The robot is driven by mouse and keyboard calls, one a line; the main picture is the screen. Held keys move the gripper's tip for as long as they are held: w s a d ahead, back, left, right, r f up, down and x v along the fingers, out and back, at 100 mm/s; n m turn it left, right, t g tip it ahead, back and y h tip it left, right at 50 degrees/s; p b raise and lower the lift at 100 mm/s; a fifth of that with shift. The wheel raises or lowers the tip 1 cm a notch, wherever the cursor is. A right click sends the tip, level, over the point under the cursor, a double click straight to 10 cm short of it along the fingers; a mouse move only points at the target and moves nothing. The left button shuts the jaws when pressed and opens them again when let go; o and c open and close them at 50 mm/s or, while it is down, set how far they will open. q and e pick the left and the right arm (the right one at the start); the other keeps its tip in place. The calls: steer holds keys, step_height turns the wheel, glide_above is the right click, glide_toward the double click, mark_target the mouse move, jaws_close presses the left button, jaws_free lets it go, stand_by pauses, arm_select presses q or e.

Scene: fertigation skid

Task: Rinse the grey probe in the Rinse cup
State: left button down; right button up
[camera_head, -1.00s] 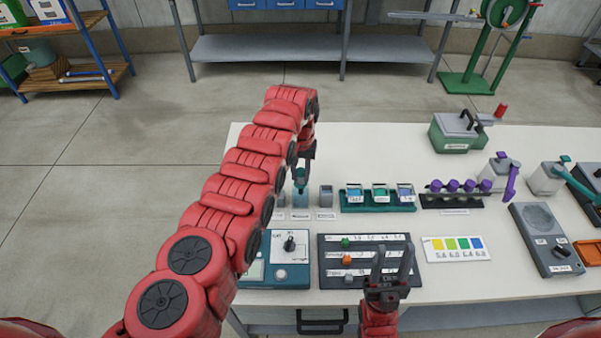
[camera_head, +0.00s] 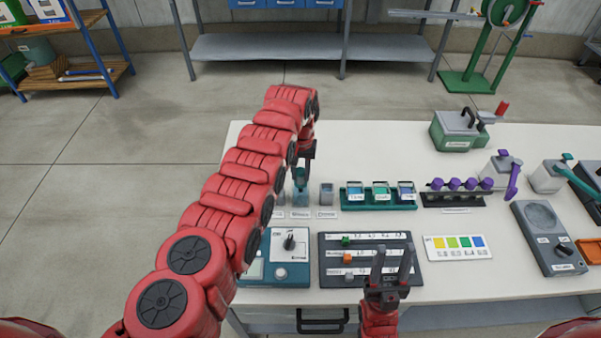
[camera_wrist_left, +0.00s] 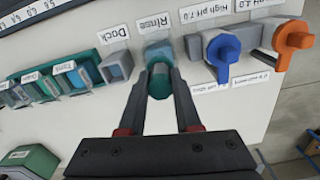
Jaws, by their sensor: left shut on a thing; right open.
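My right gripper (camera_head: 392,262) is open and empty over the dark tray's right side.
A teal rack of vials (camera_head: 378,205) and a black rack with purple-topped items (camera_head: 455,200) stand to the right. A teal meter (camera_head: 275,272) and dark tray (camera_head: 330,240) lie in front.

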arm_select(q)
step_height(320, 180, up, 3)
steer(key=shift+f+p, duration=0.15)
steer(key=shift+p, duration=0.75)
step_height(320, 180, up, 2)
steer(key=shift+r+p, duration=0.1)
steer(key=shift+p, duration=0.5)
steer(key=shift+r+p, duration=0.4)
steer(key=shift+r, duration=1.05)
